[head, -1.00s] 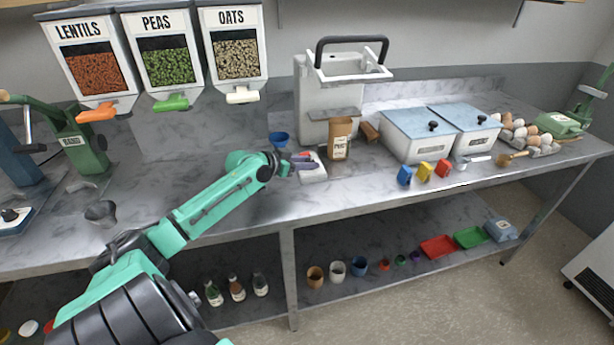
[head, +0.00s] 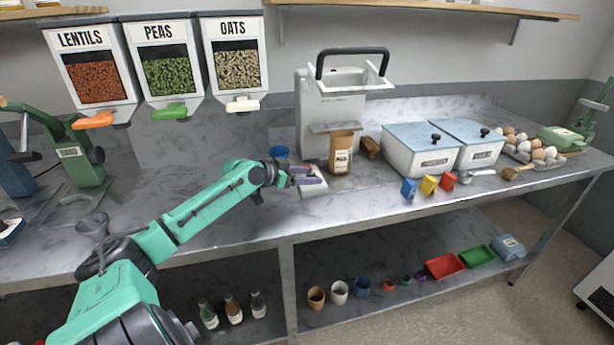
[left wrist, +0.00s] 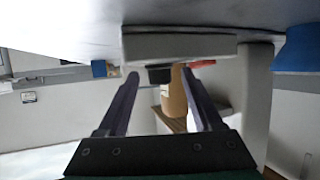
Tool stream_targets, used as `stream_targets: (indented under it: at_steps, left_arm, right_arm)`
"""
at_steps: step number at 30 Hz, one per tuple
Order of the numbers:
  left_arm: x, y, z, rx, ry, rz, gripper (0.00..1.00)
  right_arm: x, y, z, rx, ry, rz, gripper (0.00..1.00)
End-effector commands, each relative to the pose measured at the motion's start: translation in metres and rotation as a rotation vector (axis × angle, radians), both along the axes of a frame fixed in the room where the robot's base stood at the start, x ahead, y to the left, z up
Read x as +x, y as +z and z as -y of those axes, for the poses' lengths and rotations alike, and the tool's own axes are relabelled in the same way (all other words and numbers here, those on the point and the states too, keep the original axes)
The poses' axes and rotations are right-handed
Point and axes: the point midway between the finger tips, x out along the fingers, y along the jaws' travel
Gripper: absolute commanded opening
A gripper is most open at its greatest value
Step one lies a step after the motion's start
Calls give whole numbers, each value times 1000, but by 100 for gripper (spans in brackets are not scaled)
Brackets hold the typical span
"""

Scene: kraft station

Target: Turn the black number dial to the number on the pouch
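A brown kraft pouch (head: 341,157) with a pale label stands upright at the foot of the grey-white machine; the label's number is too small to read. It shows in the left wrist view (left wrist: 176,100), where the picture looks upside down. A low white unit (head: 315,190) sits on the counter in front of it, and its edge shows in the wrist view (left wrist: 180,45). A small black part (left wrist: 159,75), apparently the dial, shows between my fingertips; I cannot tell if they touch it. My left gripper (head: 313,176) is open, its fingers apart at the unit. My right gripper is not in view.
A blue cup (head: 279,152) stands left of the unit. The tall machine (head: 318,115) rises behind. Blue, yellow and red small boxes (head: 428,185) and two lidded bins (head: 420,155) are to the right. The counter's front left stretch (head: 230,222) is clear.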

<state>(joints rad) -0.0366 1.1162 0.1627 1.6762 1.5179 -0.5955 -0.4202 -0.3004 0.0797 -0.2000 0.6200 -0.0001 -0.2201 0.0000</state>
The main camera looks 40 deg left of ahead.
Motion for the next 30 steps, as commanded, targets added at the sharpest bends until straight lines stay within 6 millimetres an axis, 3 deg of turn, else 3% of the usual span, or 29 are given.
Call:
stream_targets:
  at_steps: [5,11,17,24,30]
  left_arm:
    - [-2,1,0,-2,-1,1,67]
    - [-20,7,-5,-3,0,-3,67]
    - [-57,23,-15,-2,2,-1,67]
    - [-113,47,-30,-2,2,1,67]
    - [-130,55,-34,-1,0,-1,67]
  right_arm:
    - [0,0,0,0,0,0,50]
    - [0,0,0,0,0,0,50]
    - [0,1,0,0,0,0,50]
    - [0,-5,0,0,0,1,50]
    - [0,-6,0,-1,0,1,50]
